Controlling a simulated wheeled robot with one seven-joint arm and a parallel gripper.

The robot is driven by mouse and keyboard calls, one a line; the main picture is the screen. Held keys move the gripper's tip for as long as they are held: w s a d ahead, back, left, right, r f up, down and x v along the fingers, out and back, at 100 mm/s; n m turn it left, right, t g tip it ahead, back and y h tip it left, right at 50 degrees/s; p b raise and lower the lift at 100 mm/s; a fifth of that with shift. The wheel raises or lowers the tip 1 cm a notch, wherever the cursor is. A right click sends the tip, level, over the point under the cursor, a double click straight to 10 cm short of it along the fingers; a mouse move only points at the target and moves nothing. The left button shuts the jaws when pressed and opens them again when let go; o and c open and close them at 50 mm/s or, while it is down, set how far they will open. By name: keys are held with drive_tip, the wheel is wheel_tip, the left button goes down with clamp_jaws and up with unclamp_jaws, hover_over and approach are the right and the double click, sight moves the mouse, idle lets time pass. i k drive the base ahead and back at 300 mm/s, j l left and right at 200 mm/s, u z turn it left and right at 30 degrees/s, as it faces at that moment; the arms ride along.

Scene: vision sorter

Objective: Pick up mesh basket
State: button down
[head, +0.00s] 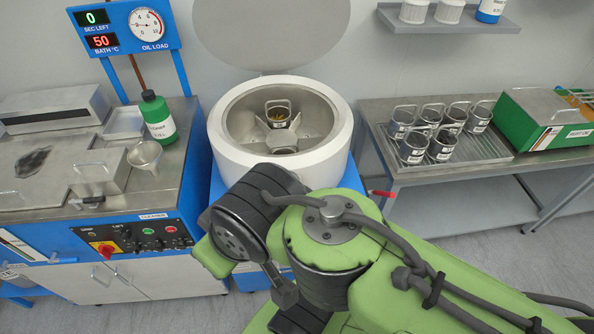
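Several more mesh baskets (413,148) with white labels stand upright on a ribbed metal tray (490,152) on the right bench. My green and black arm fills the lower middle, in front of the drum. I cannot make out my gripper's fingers; they are out of sight below or behind the arm.
On the left stands a blue and steel cleaning unit (50,190) with a green bottle (157,117) and a metal funnel (145,155). A green box (545,118) sits right of the tray. A wall shelf (450,22) hangs above. The drum's round lid (270,30) is raised.

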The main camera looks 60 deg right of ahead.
sight(278, 117)
drive_tip(key=z, duration=1.6)
